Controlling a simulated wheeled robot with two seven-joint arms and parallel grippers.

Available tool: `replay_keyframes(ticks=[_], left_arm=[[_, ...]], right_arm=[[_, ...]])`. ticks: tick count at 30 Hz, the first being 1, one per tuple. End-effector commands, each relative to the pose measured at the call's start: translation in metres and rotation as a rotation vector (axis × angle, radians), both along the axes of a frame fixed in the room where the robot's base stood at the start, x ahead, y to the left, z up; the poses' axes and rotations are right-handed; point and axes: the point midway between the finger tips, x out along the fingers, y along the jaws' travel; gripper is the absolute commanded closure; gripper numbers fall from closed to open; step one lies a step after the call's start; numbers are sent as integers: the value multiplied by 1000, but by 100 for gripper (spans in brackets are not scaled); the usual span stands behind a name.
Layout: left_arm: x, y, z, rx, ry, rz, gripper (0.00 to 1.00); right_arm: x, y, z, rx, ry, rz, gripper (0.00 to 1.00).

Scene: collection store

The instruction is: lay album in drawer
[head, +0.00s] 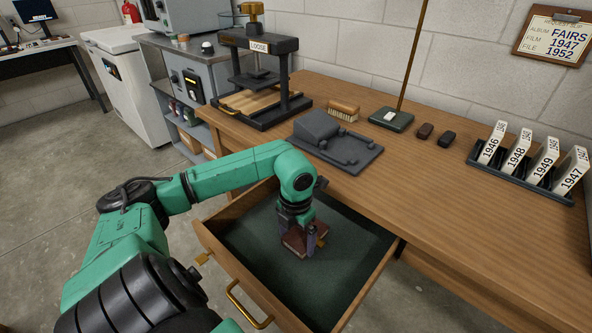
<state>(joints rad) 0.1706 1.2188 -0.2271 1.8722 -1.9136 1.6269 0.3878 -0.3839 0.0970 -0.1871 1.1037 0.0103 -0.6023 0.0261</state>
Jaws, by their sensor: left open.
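The drawer (352,236) is pulled out of the wooden bench and has a dark green lining. A small brown album (294,243) with a gold-coloured detail at its right side is inside the drawer, near the middle, and appears to rest on the lining. My left gripper (298,239) reaches down into the drawer from above. Its jaws are open, with one finger on each side of the album. The gripper and wrist hide part of the album, and I cannot tell whether the fingers touch it. My right gripper is out of view.
On the bench (440,190) stand a press labelled LOOSE (262,85), a dark grey stand (335,142), a brush (343,110), a green-based post (390,119) and a rack of year cards (525,172). A clipboard (554,36) hangs on the wall. The drawer's right part is clear.

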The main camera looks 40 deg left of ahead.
Motion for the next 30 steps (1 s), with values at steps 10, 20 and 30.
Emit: replay_keyframes(ticks=[10, 20, 30], left_arm=[[1, 1, 83, 2, -5, 0, 0], [-1, 0, 108, 0, 2, -1, 0], [0, 0, 108, 0, 1, 0, 0]], right_arm=[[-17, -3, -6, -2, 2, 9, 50], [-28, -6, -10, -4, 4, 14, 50], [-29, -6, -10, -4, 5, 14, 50]])
